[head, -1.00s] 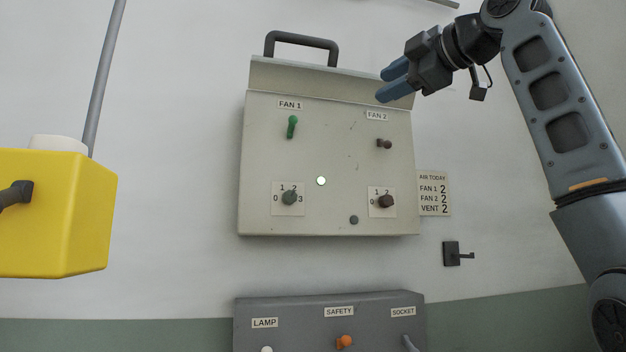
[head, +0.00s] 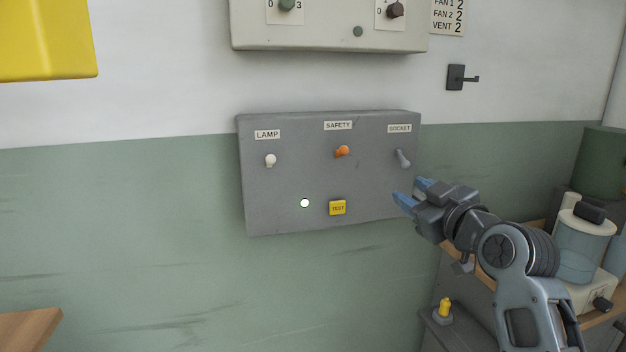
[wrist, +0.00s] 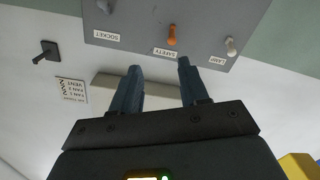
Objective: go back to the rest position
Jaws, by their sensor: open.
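My gripper (head: 412,194) is open and empty, with two blue fingers. In the head view it is in front of the lower right part of the grey switch box (head: 270,215), below the SOCKET lever (head: 402,158). I cannot tell how far it is from the box. In the wrist view the fingers (wrist: 157,82) are spread apart with nothing between them. The wrist view is upside down and shows the grey box (wrist: 140,20) with its orange SAFETY lever (wrist: 171,36).
A pale fan panel (head: 330,35) hangs above the grey box. A black hook (head: 460,78) is on the wall. A yellow box (head: 45,40) is at upper left. At right a wooden shelf (head: 535,225) holds canisters (head: 582,240). A wooden edge (head: 25,328) shows at lower left.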

